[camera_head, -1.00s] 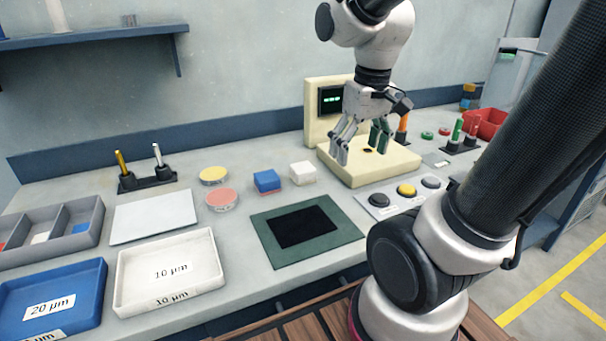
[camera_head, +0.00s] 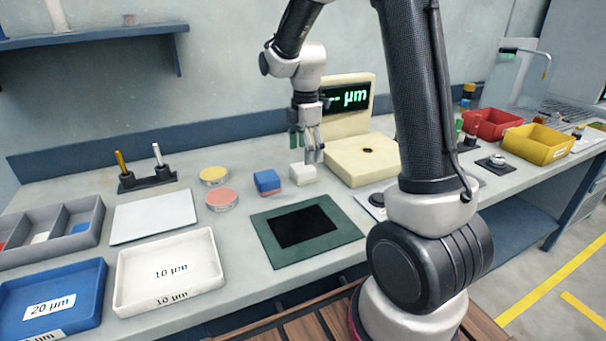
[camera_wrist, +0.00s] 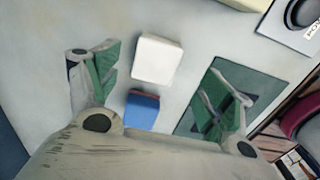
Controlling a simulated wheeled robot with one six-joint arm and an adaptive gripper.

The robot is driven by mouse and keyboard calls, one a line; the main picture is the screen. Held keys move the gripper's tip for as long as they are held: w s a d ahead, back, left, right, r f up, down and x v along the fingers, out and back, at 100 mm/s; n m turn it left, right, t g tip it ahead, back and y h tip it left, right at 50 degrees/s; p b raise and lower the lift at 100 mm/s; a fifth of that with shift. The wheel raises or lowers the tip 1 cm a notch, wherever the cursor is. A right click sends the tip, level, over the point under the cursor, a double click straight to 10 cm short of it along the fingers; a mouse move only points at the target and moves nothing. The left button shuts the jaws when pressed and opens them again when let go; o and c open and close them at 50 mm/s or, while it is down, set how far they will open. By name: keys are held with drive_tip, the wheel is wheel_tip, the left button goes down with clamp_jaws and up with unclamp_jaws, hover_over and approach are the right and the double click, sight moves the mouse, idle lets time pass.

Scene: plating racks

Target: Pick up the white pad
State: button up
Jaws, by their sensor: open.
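The white pad (camera_head: 303,174) is a small white block on the bench, just right of a blue block with a reddish layer beneath (camera_head: 267,181). My gripper (camera_head: 309,155) is above and beside the pad in the head view, and its fingers partly overlap the pad's right side. In the wrist view the white pad (camera_wrist: 157,59) lies between and beyond the two spread fingers of my gripper (camera_wrist: 163,85). The blue block (camera_wrist: 142,108) shows closer to the palm. My gripper is open and empty.
A dark green mat (camera_head: 343,231) lies in front of the pad. A cream gauge (camera_head: 358,165) with a green display stands to the right. Yellow (camera_head: 214,174) and pink (camera_head: 221,196) discs lie left. White (camera_head: 130,289) and blue (camera_head: 92,278) trays sit front left.

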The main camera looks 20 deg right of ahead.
sight(303, 167)
drive_tip(key=f, duration=0.6)
drive_tip(key=shift+w+a+f, duration=0.2)
drive_tip(key=shift+a, duration=0.1)
drive_tip(key=c, duration=1.1)
